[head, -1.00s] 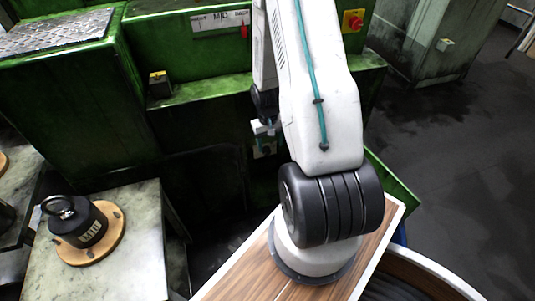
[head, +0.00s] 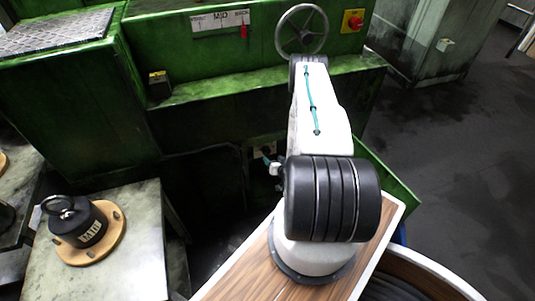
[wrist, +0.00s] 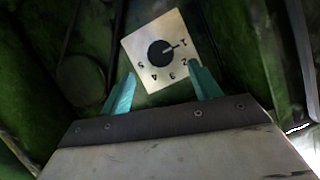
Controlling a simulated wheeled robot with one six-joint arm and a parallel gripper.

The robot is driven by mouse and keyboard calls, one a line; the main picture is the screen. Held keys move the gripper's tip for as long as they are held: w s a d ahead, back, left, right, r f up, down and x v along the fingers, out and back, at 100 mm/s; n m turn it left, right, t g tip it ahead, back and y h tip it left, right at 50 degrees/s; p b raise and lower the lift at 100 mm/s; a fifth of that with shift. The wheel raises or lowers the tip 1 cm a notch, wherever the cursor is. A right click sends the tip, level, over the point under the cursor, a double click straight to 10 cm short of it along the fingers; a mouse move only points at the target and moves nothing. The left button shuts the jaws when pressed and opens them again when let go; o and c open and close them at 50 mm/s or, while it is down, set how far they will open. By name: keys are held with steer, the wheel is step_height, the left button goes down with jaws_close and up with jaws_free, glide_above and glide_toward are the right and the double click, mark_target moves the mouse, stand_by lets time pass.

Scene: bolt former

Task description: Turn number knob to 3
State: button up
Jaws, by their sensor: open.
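In the wrist view a pale square plate carries a round black number knob (wrist: 160,53), with the digits 1 to 5 around it. A light mark on the knob points towards the 1. My gripper (wrist: 163,91) is open and empty, its two teal fingers spread on either side of the plate's lower part in the picture. The knob appears beyond the fingertips; I cannot tell the exact gap. In the head view my arm mostly hides the gripper, and the knob cannot be made out.
The green machine has a handwheel (head: 302,30), a red button on a yellow plate (head: 353,21) and a scale with a red pointer (head: 221,21). A black weight (head: 78,222) sits on a wooden disc on the bench at left. Dark floor lies free at right.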

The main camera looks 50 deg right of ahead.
mark_target(267, 152)
steer(key=x, duration=0.7)
steer(key=shift+w+d, duration=0.15)
steer(key=shift+w, duration=0.15)
steer(key=c, duration=1)
